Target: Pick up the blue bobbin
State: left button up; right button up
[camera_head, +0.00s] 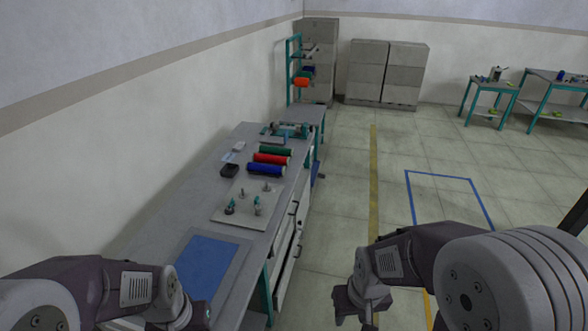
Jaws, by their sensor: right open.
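The blue bobbin (266,170) lies on its side on the grey workbench, nearest to me in a row of bobbins. A red bobbin (271,159) and a green bobbin (275,151) lie just behind it. My right gripper (362,305) is at the bottom of the view, over the floor to the right of the bench, far from the blue bobbin; it is open and I see nothing in it. My left arm comes in at the bottom left near the bench's front end; its gripper (195,317) shows only partly, and its jaws cannot be made out.
A grey plate (233,213) with several upright pegs and small fittings lies in front of the bobbins. A blue mat (208,259) lies nearer, a black tray (230,170) to the left. A winding machine (290,130) stands behind. Floor right of the bench is clear.

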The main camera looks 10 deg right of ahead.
aim_at(256, 167)
jog(key=i+l+u, duration=0.9)
jog(key=l, duration=0.2)
jog(key=i+l+u, duration=0.3)
jog(key=l, duration=0.2)
jog(key=i+l+u, duration=0.15)
jog(key=l+u, duration=0.15)
jog(key=l, duration=0.25)
jog(key=i+l+u, duration=0.1)
jog(key=l+u, duration=0.2)
jog(key=l, duration=0.25)
jog(key=l+u, duration=0.3)
jog(key=l, duration=0.3)
jog(key=l+u, duration=0.3)
jog(key=l, duration=0.3)
